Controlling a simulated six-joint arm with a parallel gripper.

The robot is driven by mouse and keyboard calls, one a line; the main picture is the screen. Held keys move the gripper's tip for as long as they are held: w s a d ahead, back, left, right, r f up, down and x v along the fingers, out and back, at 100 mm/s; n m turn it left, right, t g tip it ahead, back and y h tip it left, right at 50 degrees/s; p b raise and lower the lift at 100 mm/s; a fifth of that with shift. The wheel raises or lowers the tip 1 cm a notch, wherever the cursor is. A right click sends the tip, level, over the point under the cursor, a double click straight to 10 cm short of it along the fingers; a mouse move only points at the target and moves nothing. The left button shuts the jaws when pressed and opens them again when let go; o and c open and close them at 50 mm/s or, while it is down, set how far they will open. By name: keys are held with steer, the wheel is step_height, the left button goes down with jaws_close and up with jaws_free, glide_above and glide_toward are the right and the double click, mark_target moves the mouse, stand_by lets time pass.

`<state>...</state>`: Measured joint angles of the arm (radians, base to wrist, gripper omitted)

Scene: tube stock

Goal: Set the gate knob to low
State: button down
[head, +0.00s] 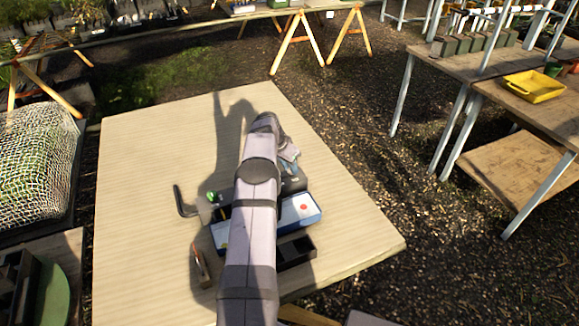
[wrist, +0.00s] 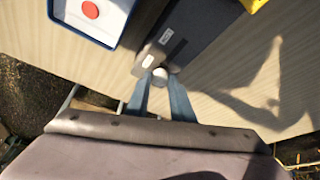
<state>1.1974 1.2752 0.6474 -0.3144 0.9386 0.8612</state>
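In the wrist view a dark grey box (wrist: 200,30) with a small white label lies ahead of my gripper (wrist: 160,78). A pale block and a small whitish round piece (wrist: 160,73), perhaps the gate knob, sit at its near end. My two blue fingers stand either side of the round piece, pointing at it. I cannot tell whether they touch it. No low mark is readable. In the head view my arm covers much of the work area, and my gripper is low over the table, just behind a blue-edged white box (head: 303,208) with a red spot.
The red-spotted box also shows in the wrist view (wrist: 92,22). A dark open bin (head: 297,251), a green-topped item (head: 212,197), a black L-shaped piece (head: 184,201) and a slim tool (head: 201,266) are on the table (head: 145,170). The table's far and left parts are clear.

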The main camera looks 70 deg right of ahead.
steer(key=shift+w+a+b, duration=1.2)
steer(key=shift+w+a, duration=0.7)
steer(key=shift+w, duration=0.05)
steer(key=c, duration=1.5)
jaws_free()
steer(key=shift+a, duration=0.1)
steer(key=shift+c, duration=0.2)
steer(key=shift+r, duration=0.1)
steer(key=b+v, duration=0.2)
steer(key=v, duration=0.5)
steer(key=shift+r, duration=0.1)
